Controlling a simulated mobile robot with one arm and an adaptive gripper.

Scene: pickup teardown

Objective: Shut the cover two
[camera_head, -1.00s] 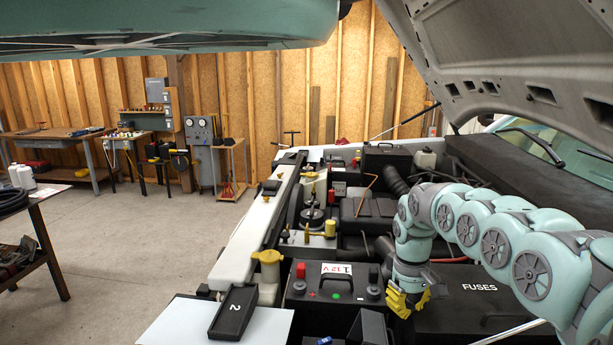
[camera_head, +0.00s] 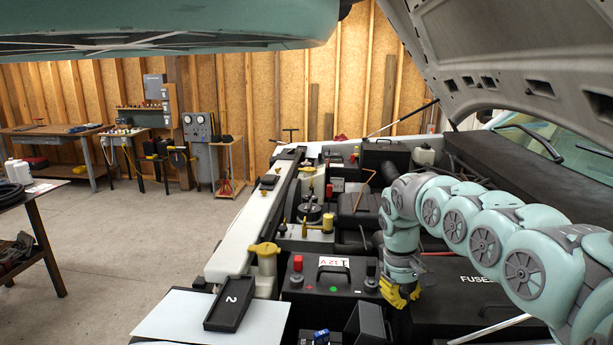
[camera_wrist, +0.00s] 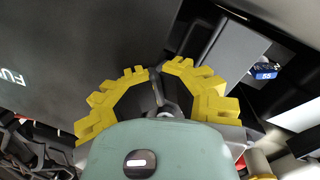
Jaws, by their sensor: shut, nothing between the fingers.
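A black tray-like piece marked 2 (camera_head: 232,303) lies on a white sheet (camera_head: 165,318) at the front left of the engine bay. A black upright flap (camera_head: 368,325) stands at the bottom edge of the head view, beside a blue part (camera_head: 320,337); I cannot tell which piece is cover two. The wrist view shows a grey open flap (camera_wrist: 222,52) and a blue piece marked 55 (camera_wrist: 265,71). My gripper (camera_head: 400,290), with yellow fingers, is shut and empty, low over the bay beside the black FUSES lid (camera_head: 450,305). It also shows in the wrist view (camera_wrist: 158,72).
A black battery (camera_head: 330,285) with red and black terminals sits left of my gripper. A yellow-capped reservoir (camera_head: 264,255) stands farther left. The raised hood (camera_head: 480,60) hangs over the right side. A pale rod (camera_head: 490,328) crosses the front right.

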